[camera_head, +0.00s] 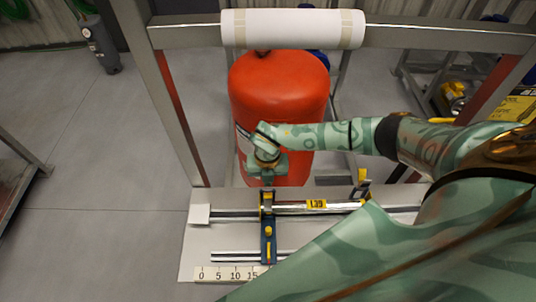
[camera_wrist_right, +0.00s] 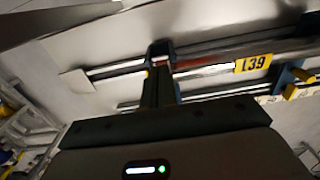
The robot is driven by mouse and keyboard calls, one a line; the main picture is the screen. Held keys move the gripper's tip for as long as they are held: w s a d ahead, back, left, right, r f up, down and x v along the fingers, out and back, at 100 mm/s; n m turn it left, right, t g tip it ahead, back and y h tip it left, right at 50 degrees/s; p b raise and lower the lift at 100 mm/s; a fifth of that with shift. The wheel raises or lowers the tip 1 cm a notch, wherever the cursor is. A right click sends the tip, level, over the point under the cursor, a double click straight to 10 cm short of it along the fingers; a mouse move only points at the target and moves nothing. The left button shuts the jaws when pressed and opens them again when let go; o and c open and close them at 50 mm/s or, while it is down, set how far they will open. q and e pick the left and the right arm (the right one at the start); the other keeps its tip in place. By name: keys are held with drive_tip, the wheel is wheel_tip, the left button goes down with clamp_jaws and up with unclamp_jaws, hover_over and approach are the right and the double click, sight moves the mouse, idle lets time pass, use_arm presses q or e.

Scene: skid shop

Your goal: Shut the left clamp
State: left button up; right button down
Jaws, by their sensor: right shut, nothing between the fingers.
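The left clamp (camera_head: 268,240), blue with yellow parts, sits across a shiny metal tube on the pale board. Whether it is open or shut is hard to tell. My right gripper (camera_head: 266,183) is shut and empty, just beyond the clamp's far end and over the tube. In the right wrist view, the fingers (camera_wrist_right: 160,88) point at the blue clamp (camera_wrist_right: 160,48) and cover part of it; contact cannot be told. A second blue and yellow clamp (camera_head: 362,184) stands further right, partly hidden by my arm; it also shows in the wrist view (camera_wrist_right: 291,78). My left gripper is out of view.
The tube carries a yellow label (camera_head: 316,204). A ruler strip (camera_head: 225,273) lies along the board's near edge. A red tank (camera_head: 280,95) stands close behind, under a metal frame rail with a white roll (camera_head: 292,28).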

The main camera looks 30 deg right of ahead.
wheel_tip(320, 180, up, 7)
drive_tip(key=w+p, duration=0.1)
drive_tip(key=p, duration=0.5)
drive_tip(key=shift+d, duration=0.3)
idle(0.4)
